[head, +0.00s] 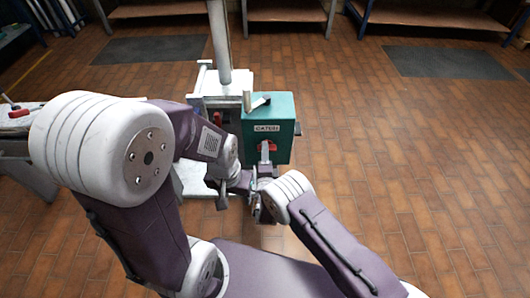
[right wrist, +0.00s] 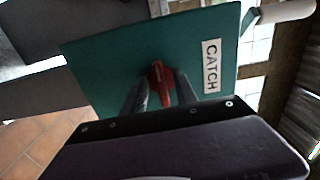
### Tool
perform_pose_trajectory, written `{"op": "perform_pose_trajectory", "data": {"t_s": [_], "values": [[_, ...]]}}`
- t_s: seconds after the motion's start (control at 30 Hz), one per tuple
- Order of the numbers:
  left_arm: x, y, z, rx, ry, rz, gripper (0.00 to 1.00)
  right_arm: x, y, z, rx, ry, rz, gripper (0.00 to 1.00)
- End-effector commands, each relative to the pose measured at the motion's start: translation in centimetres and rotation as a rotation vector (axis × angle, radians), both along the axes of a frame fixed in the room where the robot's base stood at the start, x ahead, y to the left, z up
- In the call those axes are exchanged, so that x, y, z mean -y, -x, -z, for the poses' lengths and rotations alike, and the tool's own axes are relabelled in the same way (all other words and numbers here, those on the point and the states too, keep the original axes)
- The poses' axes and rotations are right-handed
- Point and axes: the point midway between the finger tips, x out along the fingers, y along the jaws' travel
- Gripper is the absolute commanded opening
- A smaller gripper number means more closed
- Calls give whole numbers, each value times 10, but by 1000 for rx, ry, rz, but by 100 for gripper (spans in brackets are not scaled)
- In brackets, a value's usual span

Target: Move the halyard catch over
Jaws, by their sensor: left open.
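The catch is a red lever (head: 267,147) on the front of a teal box, below its label. In the right wrist view the red lever (right wrist: 160,84) stands between the two grey fingers of my right gripper (right wrist: 163,82). Whether the fingers touch it cannot be told. In the head view the right gripper (head: 266,162) reaches up to the box front, partly hidden by its wrist. My left gripper (head: 221,196) is open, lower and left of the box, fingers pointing down and empty.
The teal box (head: 282,120) carries a CATCH label (right wrist: 211,66) and a pale handle (head: 259,103) on top. A grey mast (head: 219,45) rises behind it. A bench (head: 18,122) with red-handled items stands left.

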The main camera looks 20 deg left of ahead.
Motion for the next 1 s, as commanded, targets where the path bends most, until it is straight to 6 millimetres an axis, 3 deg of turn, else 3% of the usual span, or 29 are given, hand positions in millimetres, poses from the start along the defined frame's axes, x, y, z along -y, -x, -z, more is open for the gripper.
{"op": "perform_pose_trajectory", "data": {"t_s": [0.07, 0.4, 0.5, 1.0], "values": [[0, 0, -4, 0, 0, 0, 51, 1, 6, -1, -1, 2, -1, 35], [0, 0, -30, 0, 0, 0, 51, 20, 73, -2, -2, 4, -4, 35], [0, 0, -32, 0, 0, 0, 51, 23, 83, -1, -2, 3, -2, 35], [0, 0, -32, 0, 0, 0, 51, 25, 87, 0, -1, 1, 0, 35]]}}
